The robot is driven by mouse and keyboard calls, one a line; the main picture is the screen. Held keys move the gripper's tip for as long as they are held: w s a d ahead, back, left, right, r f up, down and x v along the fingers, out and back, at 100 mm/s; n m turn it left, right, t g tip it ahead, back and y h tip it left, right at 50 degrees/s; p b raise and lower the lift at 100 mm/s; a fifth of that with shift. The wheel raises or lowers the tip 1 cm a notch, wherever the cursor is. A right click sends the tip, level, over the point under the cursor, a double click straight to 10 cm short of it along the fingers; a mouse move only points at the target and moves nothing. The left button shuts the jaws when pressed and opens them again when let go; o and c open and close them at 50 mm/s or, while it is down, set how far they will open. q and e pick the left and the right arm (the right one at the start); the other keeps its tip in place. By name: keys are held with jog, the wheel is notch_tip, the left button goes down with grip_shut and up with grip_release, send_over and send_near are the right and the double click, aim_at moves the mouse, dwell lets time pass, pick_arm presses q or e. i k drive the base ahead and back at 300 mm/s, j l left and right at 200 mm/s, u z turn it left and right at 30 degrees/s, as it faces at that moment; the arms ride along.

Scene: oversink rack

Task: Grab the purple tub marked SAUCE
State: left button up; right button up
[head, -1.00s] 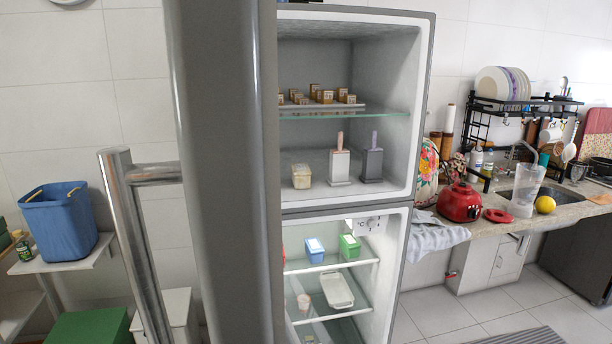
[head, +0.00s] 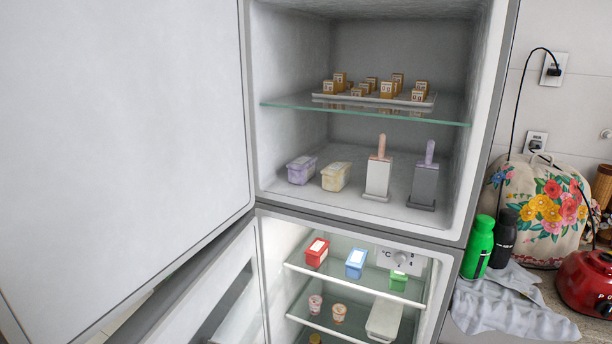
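A small pale purple tub (head: 301,170) stands on the floor of the upper fridge compartment, at its left side. Its marking is too small to read. A cream-yellow tub (head: 336,176) stands just to its right. Neither of my grippers is in the head view.
The upper door (head: 120,140) stands wide open at left; the lower door (head: 215,300) is also open. Right of the tubs stand a white popsicle mould (head: 378,178) and a grey one (head: 424,186). A glass shelf (head: 290,103) above holds a tray of small boxes.

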aim_at(301, 170)
jog(key=i+l+u, duration=0.15)
jog(key=l, duration=0.3)
jog(key=i+l+u, duration=0.15)
jog(key=l, duration=0.25)
jog(key=i+l+u, duration=0.15)
jog(key=l, duration=0.3)
jog(key=l+u, duration=0.15)
jog(key=l, duration=0.3)
